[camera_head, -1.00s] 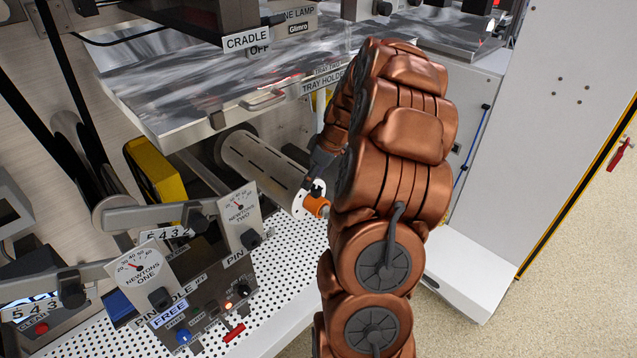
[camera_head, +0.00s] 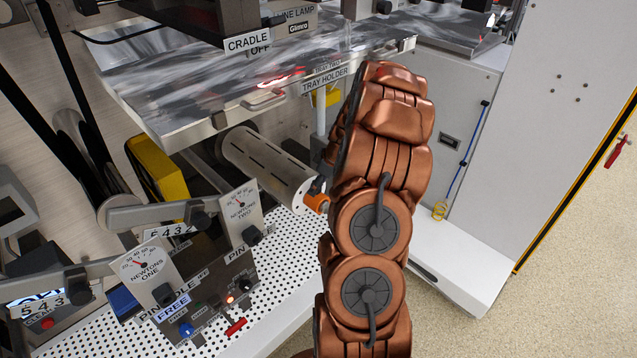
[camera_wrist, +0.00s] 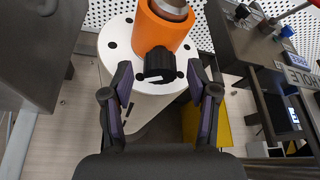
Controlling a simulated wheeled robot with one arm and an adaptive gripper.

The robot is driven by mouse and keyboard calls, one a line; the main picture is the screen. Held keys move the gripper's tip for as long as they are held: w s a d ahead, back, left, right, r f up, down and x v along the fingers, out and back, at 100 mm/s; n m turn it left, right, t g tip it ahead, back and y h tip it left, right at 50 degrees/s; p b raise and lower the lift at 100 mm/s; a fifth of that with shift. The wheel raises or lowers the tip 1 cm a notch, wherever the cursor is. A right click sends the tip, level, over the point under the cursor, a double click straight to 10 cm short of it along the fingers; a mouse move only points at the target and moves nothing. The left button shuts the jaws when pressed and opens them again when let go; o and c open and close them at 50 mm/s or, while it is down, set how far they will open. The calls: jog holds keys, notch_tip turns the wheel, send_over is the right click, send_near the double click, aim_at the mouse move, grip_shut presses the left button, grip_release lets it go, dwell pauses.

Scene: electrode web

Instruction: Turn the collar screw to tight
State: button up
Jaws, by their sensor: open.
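The black collar screw (camera_wrist: 160,65) is a ribbed knob with a small bar across it, in the upper middle of the wrist view. It sits on the side of the orange collar (camera_wrist: 158,32), at the end of the pale spindle. My gripper (camera_wrist: 160,80) is open, with its purple-padded fingertips left and right of the knob. A gap shows on both sides, and I cannot tell the depth between tips and knob. In the head view the orange collar (camera_head: 317,203) shows beside my copper arm. My arm hides the gripper, and I cannot make out the screw there.
The slotted spindle (camera_head: 265,170) lies under the metal tray (camera_head: 240,75). A control panel (camera_head: 210,300) with knobs and two Newton dials stands at the lower left. A perforated white deck (camera_head: 290,285) lies below. Open floor is at the right.

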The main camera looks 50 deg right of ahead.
jog(key=shift+f, duration=0.1)
jog(key=shift+c, duration=0.4)
grip_shut()
jog(key=m, duration=0.1)
jog(key=m+h+b, duration=0.1)
jog(key=shift+a+f+m, duration=0.1)
jog(key=shift+a+m, duration=0.1)
jog(key=shift+m, duration=0.2)
jog(key=shift+m+h, duration=0.4)
jog(key=shift+m, duration=0.5)
jog(key=m, duration=0.2)
jog(key=shift+a+m+h, duration=0.1)
jog(key=shift+m+h, duration=0.2)
jog(key=shift+h, duration=0.1)
jog(key=shift+w+m+g+h+p, duration=0.15)
jog(key=shift+m+h+p, duration=0.25)
jog(key=shift+m, duration=0.5)
jog(key=shift+s+m+g+h+p, duration=0.15)
jog(key=shift+m+h+p, duration=0.25)
jog(key=shift+m, duration=0.5)
jog(key=shift+w, duration=0.1)
